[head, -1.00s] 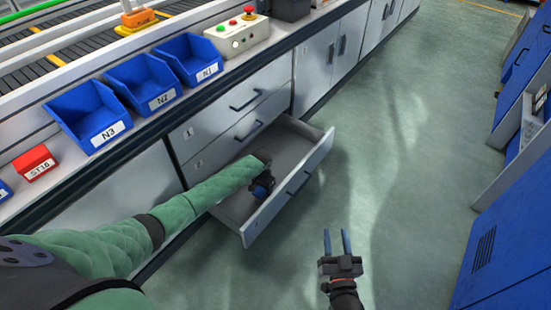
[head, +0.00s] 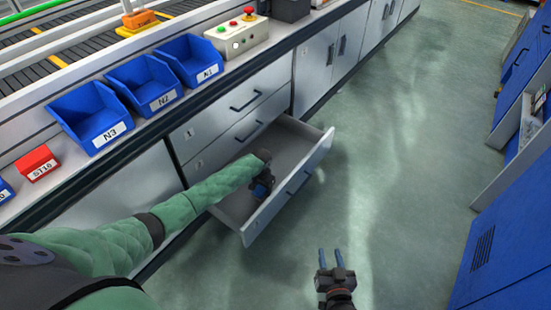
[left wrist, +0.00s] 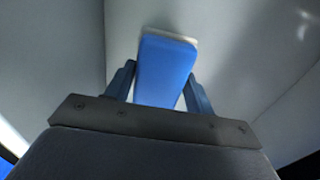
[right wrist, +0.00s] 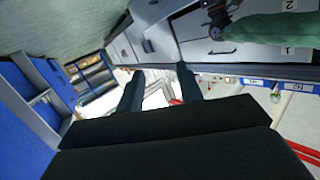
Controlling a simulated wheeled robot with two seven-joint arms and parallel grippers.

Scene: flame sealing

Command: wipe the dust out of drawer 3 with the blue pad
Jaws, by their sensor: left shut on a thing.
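The drawer (head: 318,153) at the bottom of the grey cabinet stands pulled open; its number is hidden behind my arm. My left gripper (head: 261,190) reaches down inside it. In the left wrist view my left gripper (left wrist: 160,85) is shut on the blue pad (left wrist: 165,70), which has a pale edge at its far end, against the grey drawer interior. Whether the pad touches the floor is hard to tell. A pale patch (left wrist: 304,22) shows at the upper right there; I cannot tell dust from shine. My right gripper (head: 330,258) is open and empty above the floor.
Two closed drawers (head: 245,100) sit above the open one. Blue bins (head: 145,82), a red box (head: 36,163) and a button box (head: 238,36) stand on the counter. A blue cabinet (head: 505,235) is at the right. The green floor between is clear.

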